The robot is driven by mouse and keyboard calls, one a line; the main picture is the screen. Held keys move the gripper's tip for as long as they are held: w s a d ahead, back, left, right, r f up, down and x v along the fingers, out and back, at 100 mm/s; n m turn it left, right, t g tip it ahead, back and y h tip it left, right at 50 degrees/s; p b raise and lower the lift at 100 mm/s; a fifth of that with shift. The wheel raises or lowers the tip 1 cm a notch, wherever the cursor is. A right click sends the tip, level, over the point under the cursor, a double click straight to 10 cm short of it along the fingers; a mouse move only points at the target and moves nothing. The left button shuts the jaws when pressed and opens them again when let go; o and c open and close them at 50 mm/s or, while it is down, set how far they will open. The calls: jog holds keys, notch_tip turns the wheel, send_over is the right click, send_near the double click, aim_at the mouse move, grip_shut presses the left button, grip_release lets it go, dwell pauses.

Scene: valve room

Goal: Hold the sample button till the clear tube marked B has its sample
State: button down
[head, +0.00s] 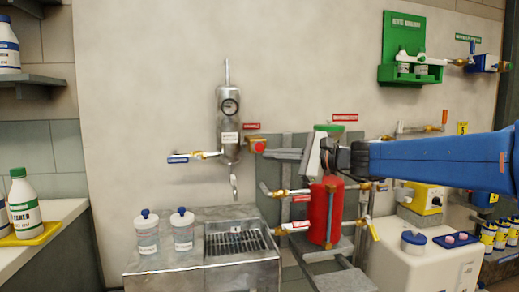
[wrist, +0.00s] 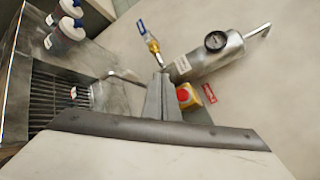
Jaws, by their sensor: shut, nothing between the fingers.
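The sample button is a red knob on a yellow box (head: 257,145), on the wall beside a steel cylinder with a gauge (head: 229,120). It also shows in the wrist view (wrist: 187,95). My gripper (head: 270,153) is shut and empty, its tips close to the button's right and lower side in the head view. In the wrist view the shut fingers (wrist: 160,80) lie just left of the button; I cannot tell whether they touch it. Two clear containers with blue caps, one left (head: 147,232) and one right (head: 182,230), stand on the steel bench. I cannot read which is marked B.
A curved spout (head: 235,185) hangs over a drip grate (head: 238,244) that holds no container. A blue-handled valve (head: 190,156) sits left of the cylinder. A red cylinder (head: 325,212) with pipes and valves stands below my arm.

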send_near(255, 148)
jog(key=shift+w+a+f, duration=0.1)
jog(key=shift+w+a, duration=0.05)
jog(key=shift+a, duration=0.65)
jog(key=shift+w+a+f, duration=0.1)
jog(key=shift+w+a, duration=0.05)
jog(key=shift+a, duration=0.65)
jog(key=shift+w+a+f, duration=0.1)
jog(key=shift+w+a, duration=0.05)
jog(key=shift+a, duration=0.6)
jog(key=shift+w, duration=0.1)
dwell(0.4)
jog(key=shift+w+a, duration=0.15)
jog(key=shift+w, duration=0.2)
jog(key=shift+w+a, duration=0.15)
jog(key=shift+w, duration=0.35)
dwell(1.8)
jog(key=shift+s, duration=0.1)
dwell(0.4)
jog(key=shift+s+d, duration=0.3)
jog(key=shift+s, duration=0.55)
jog(key=shift+s, duration=0.1)
jog(key=shift+s+d, duration=0.2)
jog(key=shift+s, duration=0.55)
jog(key=shift+s+d, duration=0.2)
jog(key=shift+s, duration=0.55)
jog(key=shift+s+d, duration=0.25)
jog(key=shift+s, duration=0.55)
